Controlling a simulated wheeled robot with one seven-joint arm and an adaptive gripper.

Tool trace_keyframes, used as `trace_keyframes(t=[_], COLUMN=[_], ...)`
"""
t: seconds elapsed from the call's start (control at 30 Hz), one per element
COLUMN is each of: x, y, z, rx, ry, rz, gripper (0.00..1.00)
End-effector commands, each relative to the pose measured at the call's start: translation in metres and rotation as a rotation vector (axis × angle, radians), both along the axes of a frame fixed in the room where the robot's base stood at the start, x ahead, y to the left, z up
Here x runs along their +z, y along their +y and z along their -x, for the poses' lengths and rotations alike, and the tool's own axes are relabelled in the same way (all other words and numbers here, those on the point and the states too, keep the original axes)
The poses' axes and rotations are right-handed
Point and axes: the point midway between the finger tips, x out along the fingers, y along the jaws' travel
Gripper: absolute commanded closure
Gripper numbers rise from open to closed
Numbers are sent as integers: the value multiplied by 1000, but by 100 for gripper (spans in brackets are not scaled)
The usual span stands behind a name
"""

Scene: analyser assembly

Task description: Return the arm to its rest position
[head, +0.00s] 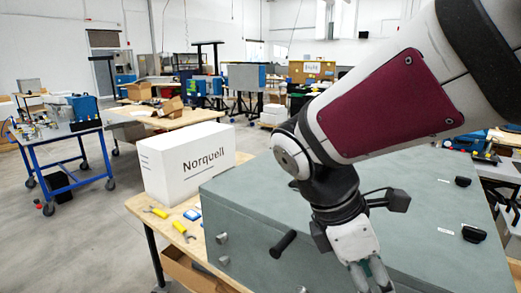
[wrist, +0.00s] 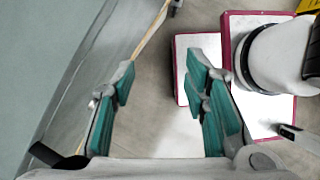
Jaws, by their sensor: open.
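My gripper (head: 372,275) hangs at the end of my arm, low in the head view, in front of the grey-green analyser case (head: 345,225). In the wrist view my gripper (wrist: 165,95) is open, with teal finger pads apart and nothing between them. Bare floor and part of my own base show below the fingers. The case's side fills the left of the wrist view (wrist: 40,60). The fingertips are partly cut off at the lower edge of the head view.
A white Norquell box (head: 188,160) stands on the wooden table (head: 140,208) left of the case. Yellow-handled tools (head: 183,230) lie by the table's front edge. A black handle (head: 283,244) sticks out from the case front. A blue cart (head: 65,140) stands further left, with open floor between.

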Motion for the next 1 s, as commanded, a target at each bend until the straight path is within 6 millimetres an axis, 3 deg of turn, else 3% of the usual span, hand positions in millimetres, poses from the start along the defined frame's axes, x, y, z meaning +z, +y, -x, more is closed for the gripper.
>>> trace_keyframes(t=[0.3,0.5,0.7,1.0], x=[20,27,30,30], y=[-22,-27,-28,-29], z=[44,59,64,64], rx=[-779,-1193,-1382,-1398], ry=[-530,-709,-752,-754], rz=[-272,-521,-649,-656], gripper=[59,59,59,59])
